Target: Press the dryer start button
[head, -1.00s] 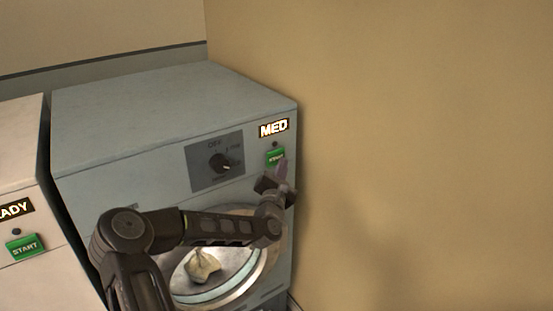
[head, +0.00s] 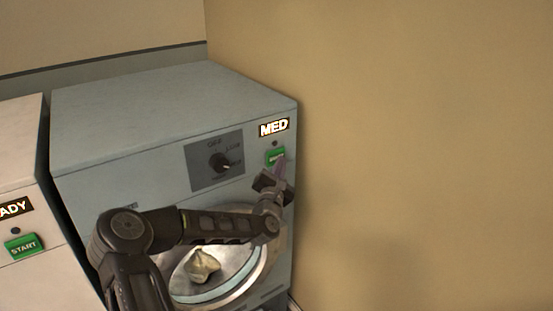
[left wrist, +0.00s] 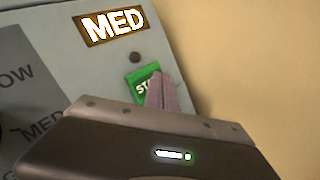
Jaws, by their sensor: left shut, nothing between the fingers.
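The dryer (head: 170,105) is a blue-grey machine with a MED display (head: 273,127) at its top right. Its green start button (head: 276,155) sits below that display and a small dark indicator. My left gripper (head: 281,160) is shut and empty, with its fingertips in front of the button's lower part. In the left wrist view, the pinkish fingers overlap the right part of the green button (left wrist: 141,79). I cannot tell whether they touch it. My right gripper is not in view.
A dial (head: 220,163) sits left of the button. The round door window (head: 240,262) shows a pale cloth (head: 202,266). A white machine (head: 25,165) with its own green START button (head: 24,246) stands at left. A tan wall (head: 430,150) is close on the right.

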